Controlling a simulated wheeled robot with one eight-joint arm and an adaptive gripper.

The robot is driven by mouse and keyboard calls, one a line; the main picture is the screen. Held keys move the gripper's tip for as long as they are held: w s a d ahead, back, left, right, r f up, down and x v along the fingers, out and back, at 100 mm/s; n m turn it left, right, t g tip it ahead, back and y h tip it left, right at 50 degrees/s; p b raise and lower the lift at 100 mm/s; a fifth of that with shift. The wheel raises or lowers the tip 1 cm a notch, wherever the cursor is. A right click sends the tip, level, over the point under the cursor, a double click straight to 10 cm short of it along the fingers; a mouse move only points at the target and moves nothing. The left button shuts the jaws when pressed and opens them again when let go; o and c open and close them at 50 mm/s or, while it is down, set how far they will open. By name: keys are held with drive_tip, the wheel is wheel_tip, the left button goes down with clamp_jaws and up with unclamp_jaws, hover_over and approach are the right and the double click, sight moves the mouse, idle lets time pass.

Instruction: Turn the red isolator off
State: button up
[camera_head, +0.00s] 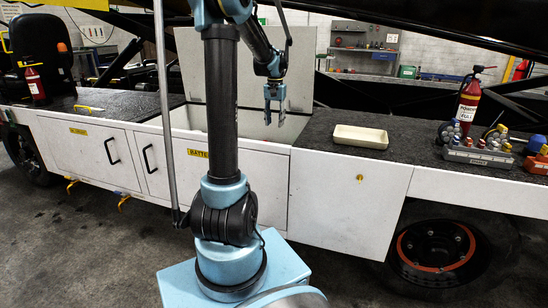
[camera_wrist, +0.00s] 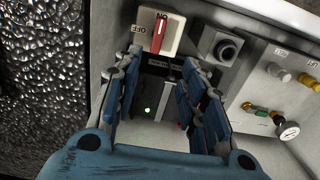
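The red isolator (camera_wrist: 158,33) is at the top of the wrist view. It is a pale square switch with a red bar handle. The handle lies roughly along the line to the ON mark at its top; the OFF mark is at its left side. My gripper (camera_wrist: 149,62) is open and empty, with both fingers pointing toward the isolator. The fingertips show just below it, apparently apart from the handle; the exact gap cannot be told. In the head view my gripper (camera_head: 274,117) hangs over the open battery compartment (camera_head: 194,117), whose walls hide the isolator.
Beside the isolator is a grey box with a dark round socket (camera_wrist: 226,50). A panel with several knobs (camera_wrist: 274,92) is at right. A raised lid (camera_head: 300,65) stands behind the compartment. A cream tray (camera_head: 360,137) and fire extinguisher (camera_head: 468,103) stand on the deck at right.

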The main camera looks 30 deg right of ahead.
drive_tip(key=f, duration=1.7)
drive_tip(key=shift+d+f, duration=0.25)
clamp_jaws()
drive_tip(key=shift+a, duration=0.15)
